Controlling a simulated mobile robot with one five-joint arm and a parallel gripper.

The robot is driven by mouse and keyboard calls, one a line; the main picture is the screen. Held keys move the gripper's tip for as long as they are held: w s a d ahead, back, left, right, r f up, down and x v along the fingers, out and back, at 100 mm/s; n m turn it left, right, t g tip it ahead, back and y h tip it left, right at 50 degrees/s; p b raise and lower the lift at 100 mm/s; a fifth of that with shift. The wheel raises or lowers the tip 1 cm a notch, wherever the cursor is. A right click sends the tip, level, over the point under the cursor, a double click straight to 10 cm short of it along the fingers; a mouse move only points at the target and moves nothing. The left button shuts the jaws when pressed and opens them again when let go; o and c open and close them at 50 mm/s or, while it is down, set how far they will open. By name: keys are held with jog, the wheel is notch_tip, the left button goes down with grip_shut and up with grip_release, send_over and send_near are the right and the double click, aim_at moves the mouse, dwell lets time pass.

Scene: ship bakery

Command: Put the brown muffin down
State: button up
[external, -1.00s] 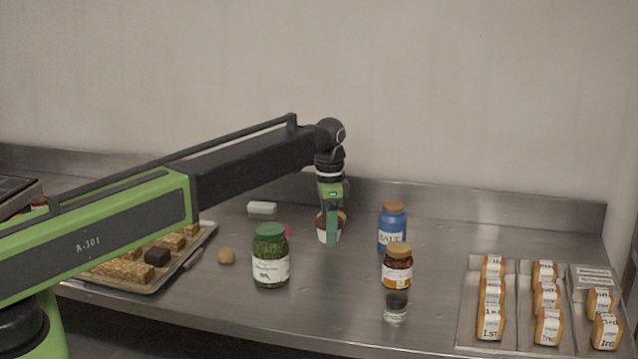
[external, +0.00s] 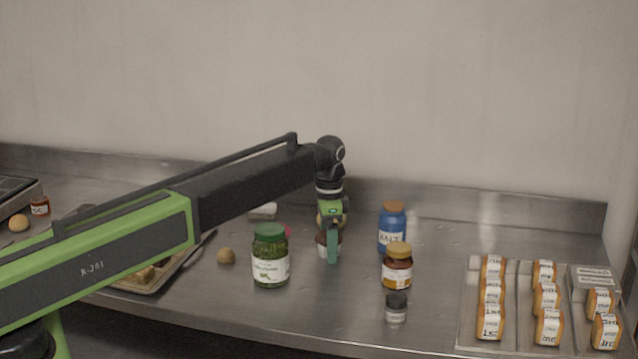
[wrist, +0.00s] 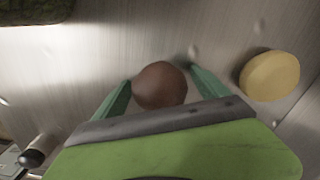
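In the external view my gripper (external: 332,250) is low over the steel counter (external: 340,300), between the green jar and the blue salt jar. The muffin is at or just above the counter; I cannot tell if it touches.
A green-lidded jar (external: 270,258) stands left, a blue salt jar (external: 392,228) and an amber jar (external: 397,268) right. A small dark-lidded jar (external: 396,308) is in front. A yellowish round thing (wrist: 270,76) lies close by. Trays of wrapped loaves (external: 466,345) are far right.

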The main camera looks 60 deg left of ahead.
notch_tip(320, 180, up, 13)
jog(key=p, duration=1.2)
jog(key=shift+f+p, duration=0.2)
jog(key=shift+p, duration=0.1)
jog(key=shift+f, duration=0.15)
jog(key=s+d+n, duration=0.2)
jog(key=s+d, duration=1)
jog(key=d, duration=0.3)
jog(key=s+d+n, duration=0.2)
jog(key=s+d, duration=1.1)
jog(key=d, duration=0.3)
jog(key=shift+s+f, duration=0.1)
